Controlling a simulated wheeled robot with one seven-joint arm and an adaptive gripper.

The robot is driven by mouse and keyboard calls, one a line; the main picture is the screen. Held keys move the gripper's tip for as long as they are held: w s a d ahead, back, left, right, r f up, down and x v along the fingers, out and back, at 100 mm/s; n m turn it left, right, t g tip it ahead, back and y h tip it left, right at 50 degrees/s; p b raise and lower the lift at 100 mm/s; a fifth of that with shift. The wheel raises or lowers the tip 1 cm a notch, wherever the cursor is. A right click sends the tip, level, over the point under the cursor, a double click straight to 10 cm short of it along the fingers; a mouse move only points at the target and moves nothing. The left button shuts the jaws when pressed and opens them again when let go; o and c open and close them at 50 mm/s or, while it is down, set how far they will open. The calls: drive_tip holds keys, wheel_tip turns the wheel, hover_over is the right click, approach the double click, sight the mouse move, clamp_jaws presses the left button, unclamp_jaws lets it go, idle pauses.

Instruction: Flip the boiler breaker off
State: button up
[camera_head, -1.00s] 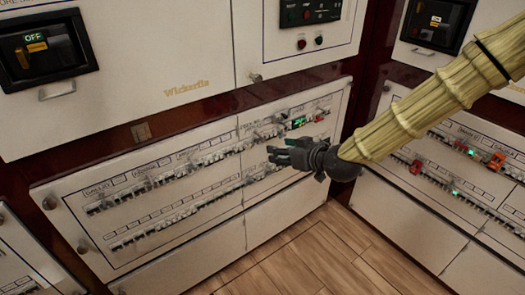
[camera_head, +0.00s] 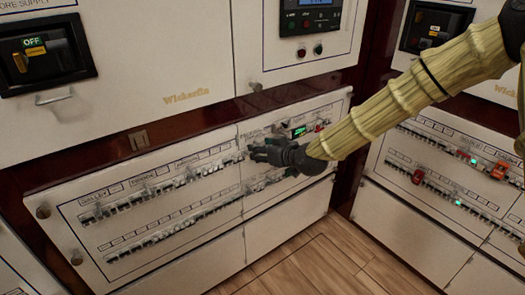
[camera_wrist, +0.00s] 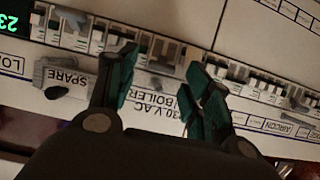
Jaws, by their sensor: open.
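The boiler label (camera_wrist: 150,100), reading "V.AC BOILER", is on the pale panel between my two fingers in the wrist view. A row of breaker switches (camera_wrist: 165,54) runs just above it, partly covered by my fingertips. Which lever belongs to the boiler, and its position, I cannot tell clearly. My gripper (camera_wrist: 163,85) is open, with one finger on each side of the label and nothing between them. In the head view my gripper (camera_head: 252,150) is in front of the upper breaker row, near the panel's middle seam, and hides part of it. Contact with the panel cannot be told.
A "SPARE" label (camera_wrist: 64,76) with a grey lever is left of the boiler label, and an aircon label (camera_wrist: 290,130) is at right. A green display (camera_head: 299,132) is right of my gripper. Another breaker panel (camera_head: 400,200) with red levers stands at right. Wood floor (camera_head: 310,265) is clear.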

drive_tip(key=shift+w+a, duration=0.15)
drive_tip(key=c, duration=1)
drive_tip(key=shift+f, duration=0.15)
drive_tip(key=shift+c, duration=0.2)
